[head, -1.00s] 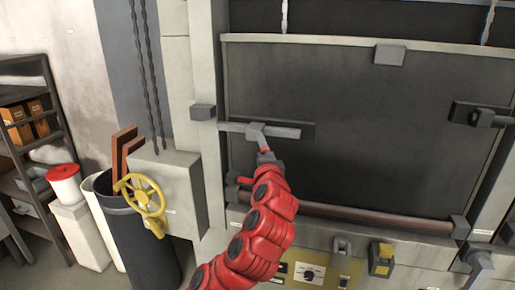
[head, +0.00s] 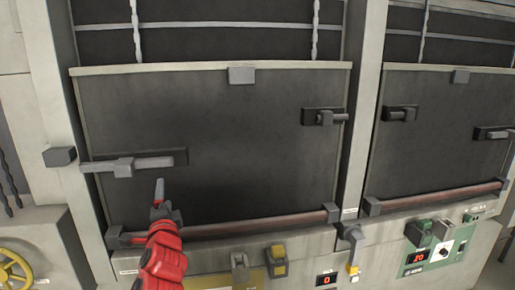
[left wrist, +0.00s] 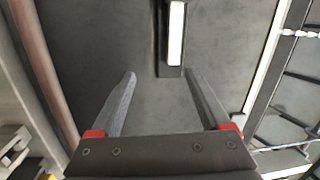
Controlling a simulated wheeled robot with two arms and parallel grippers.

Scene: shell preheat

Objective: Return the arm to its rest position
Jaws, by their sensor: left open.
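My left gripper (head: 160,190) is in front of the dark furnace door (head: 225,130) on the left, just below and right of the left latch bar (head: 130,165). The bar lies level, its left end reaching over the door's edge towards the frame. In the left wrist view my left gripper (left wrist: 159,76) is open, with nothing between its two fingers. The latch (left wrist: 175,40) shows beyond the fingertips, apart from them. My red left arm (head: 165,255) comes up from below. My right gripper is not in view.
A reddish bar (head: 240,228) runs along the door's bottom edge, close to my left gripper. A yellow handwheel (head: 14,270) is at the lower left. A second door (head: 435,140) stands to the right. Control panels and small levers line the front below.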

